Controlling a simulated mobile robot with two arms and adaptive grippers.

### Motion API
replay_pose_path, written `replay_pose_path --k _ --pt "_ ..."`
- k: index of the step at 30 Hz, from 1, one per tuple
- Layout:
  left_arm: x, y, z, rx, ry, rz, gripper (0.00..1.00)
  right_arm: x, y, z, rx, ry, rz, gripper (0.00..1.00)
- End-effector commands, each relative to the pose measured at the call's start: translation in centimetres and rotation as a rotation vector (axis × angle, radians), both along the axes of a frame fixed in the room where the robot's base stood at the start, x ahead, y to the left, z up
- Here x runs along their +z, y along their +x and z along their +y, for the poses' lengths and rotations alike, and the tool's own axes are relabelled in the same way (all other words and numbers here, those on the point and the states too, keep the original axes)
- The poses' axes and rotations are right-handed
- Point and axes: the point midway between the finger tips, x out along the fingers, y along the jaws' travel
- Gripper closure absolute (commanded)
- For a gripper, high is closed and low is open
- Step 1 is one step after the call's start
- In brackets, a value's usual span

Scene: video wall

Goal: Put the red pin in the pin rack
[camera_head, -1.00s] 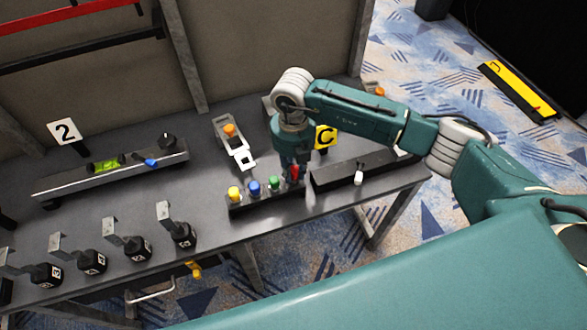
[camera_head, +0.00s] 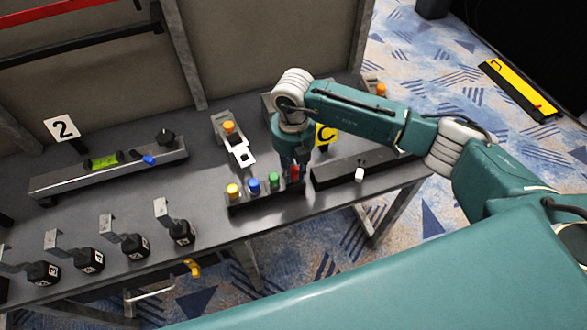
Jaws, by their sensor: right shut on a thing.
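The pin rack (camera_head: 262,202) is a dark block near the front edge of the grey table. Yellow (camera_head: 233,190), blue (camera_head: 254,186) and green (camera_head: 274,180) pins stand in it in a row. The red pin (camera_head: 295,172) is upright at the right end of this row, under my right gripper (camera_head: 294,165). My right gripper points down and is shut on the red pin. Whether the pin's lower end is seated in the rack is too small to tell. My left gripper is not in view.
Right of the rack lies a long dark block (camera_head: 335,178) with a white knob (camera_head: 359,175). Several black-based brackets (camera_head: 137,246) and a level rail (camera_head: 60,184) stand on the left.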

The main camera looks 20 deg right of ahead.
Motion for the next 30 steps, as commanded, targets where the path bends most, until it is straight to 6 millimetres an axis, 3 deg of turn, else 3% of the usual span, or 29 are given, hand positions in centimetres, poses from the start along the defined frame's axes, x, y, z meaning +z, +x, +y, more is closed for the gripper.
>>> replay_pose_path --k 5,6,9,15,19,30 --pt "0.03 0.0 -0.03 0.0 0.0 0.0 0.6 0.03 0.01 0.02 0.0 0.0 0.0 1.0" --pt "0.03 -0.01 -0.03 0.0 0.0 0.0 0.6 0.04 0.01 0.02 0.0 0.0 0.0 0.76" --pt "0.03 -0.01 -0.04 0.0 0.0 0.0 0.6 0.04 0.01 0.02 0.0 0.0 0.0 0.56" --pt "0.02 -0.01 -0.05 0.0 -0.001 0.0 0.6 0.04 0.01 0.02 0.0 0.0 0.0 0.56" --pt "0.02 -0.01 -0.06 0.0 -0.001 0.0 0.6 0.01 -0.01 0.0 0.0 0.0 0.0 0.37" --pt "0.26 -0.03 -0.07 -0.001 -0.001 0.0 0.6 0.35 0.01 0.0 0.0 0.0 0.0 0.37"
